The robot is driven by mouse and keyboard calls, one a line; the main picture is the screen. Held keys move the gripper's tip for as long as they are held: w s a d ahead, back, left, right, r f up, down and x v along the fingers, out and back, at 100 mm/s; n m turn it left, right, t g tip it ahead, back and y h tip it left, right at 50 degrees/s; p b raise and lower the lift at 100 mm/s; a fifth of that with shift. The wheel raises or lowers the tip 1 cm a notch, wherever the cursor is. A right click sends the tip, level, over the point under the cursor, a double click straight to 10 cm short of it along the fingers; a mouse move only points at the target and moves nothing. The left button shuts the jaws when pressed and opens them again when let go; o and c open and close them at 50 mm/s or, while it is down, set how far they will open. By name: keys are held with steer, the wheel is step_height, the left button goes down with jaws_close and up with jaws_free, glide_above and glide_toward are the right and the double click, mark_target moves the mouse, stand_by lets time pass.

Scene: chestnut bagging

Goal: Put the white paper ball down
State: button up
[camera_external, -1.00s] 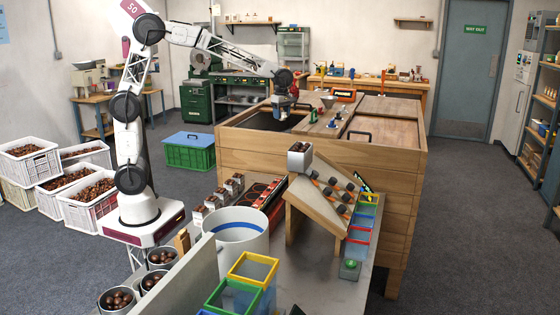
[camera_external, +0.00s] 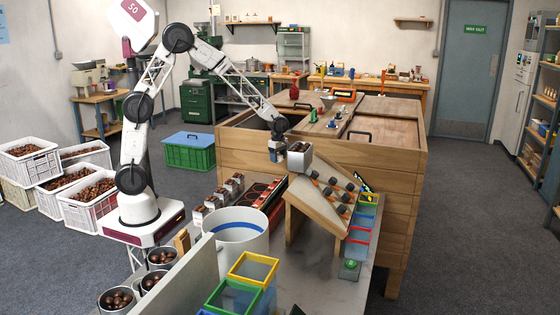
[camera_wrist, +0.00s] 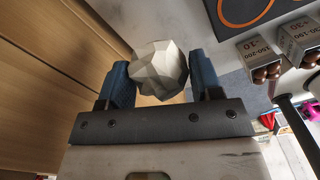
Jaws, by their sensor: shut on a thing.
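The white paper ball (camera_wrist: 158,70) is a crumpled, faceted lump between the two blue fingers of my gripper (camera_wrist: 160,82) in the wrist view. Both fingers touch its sides.
Chestnut packets (camera_external: 222,194) stand in a row by a red-edged tray (camera_external: 258,194). A white bucket (camera_external: 240,250) and coloured frames (camera_external: 253,267) stand nearer. A grey slab with an orange ring (camera_wrist: 250,12) shows in the wrist view.

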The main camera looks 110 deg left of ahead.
steer(key=shift+f, duration=1.3)
steer(key=shift+f, duration=3.1)
steer(key=shift+f, duration=0.1)
steer(key=shift+f, duration=1.8)
steer(key=shift+f, duration=0.15)
steer(key=o, duration=0.9)
steer(key=shift+r, duration=0.2)
